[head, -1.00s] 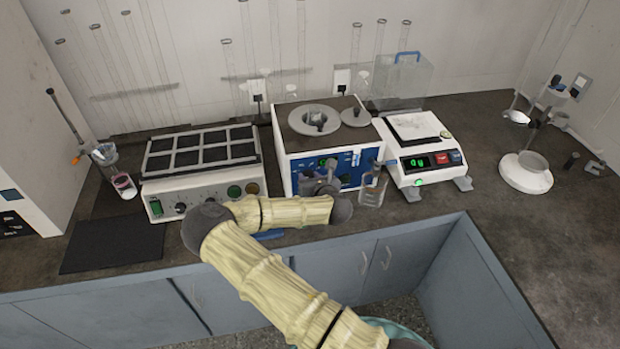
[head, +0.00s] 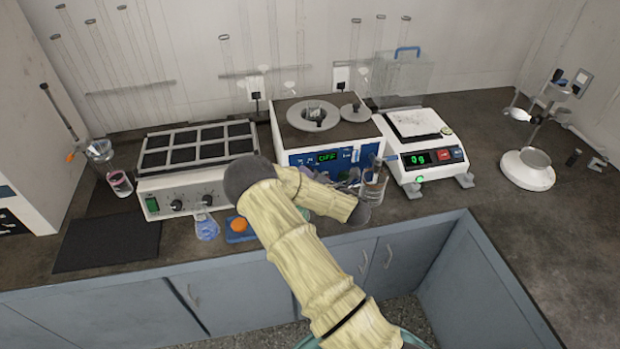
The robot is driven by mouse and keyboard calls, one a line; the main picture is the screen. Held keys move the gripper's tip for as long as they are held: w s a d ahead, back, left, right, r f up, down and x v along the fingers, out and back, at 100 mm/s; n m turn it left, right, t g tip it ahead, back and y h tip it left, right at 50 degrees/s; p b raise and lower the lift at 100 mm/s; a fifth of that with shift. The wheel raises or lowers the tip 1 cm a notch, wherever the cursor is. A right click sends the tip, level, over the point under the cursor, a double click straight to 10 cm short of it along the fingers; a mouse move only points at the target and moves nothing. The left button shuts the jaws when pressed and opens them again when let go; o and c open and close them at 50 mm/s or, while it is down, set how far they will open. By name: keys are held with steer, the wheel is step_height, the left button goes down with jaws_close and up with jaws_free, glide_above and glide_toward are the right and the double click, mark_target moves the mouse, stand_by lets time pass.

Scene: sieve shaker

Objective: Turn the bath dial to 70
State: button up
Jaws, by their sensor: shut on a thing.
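The water bath (head: 296,137) is a white box with a dark top, a round ringed opening and a blue front panel. Its green display (head: 328,156) is lit, but I cannot read it surely. My gripper (head: 338,179) is at the lower part of this panel, seen small and partly covered by my arm. It is shut at the panel, where the bath dial would be. The dial itself is hidden, so its setting cannot be read.
A beaker (head: 373,187) with a rod stands close right of my gripper. A balance (head: 419,146) reading 0 g is at the right, a multi-block heater (head: 190,186) at the left. A blue flask (head: 206,227) and an orange item (head: 239,224) are near the counter edge.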

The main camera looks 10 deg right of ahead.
steer(key=m+t+b, duration=0.1)
steer(key=m+b, duration=0.2)
steer(key=m+t+y+b, duration=0.1)
steer(key=m+b, duration=0.3)
steer(key=f+m+t+b, duration=0.1)
steer(key=m+t+b, duration=0.1)
steer(key=m+b, duration=0.1)
steer(key=shift+m+y, duration=0.3)
steer(key=shift+r, duration=0.1)
steer(key=o, duration=1)
steer(key=shift+b, duration=0.3)
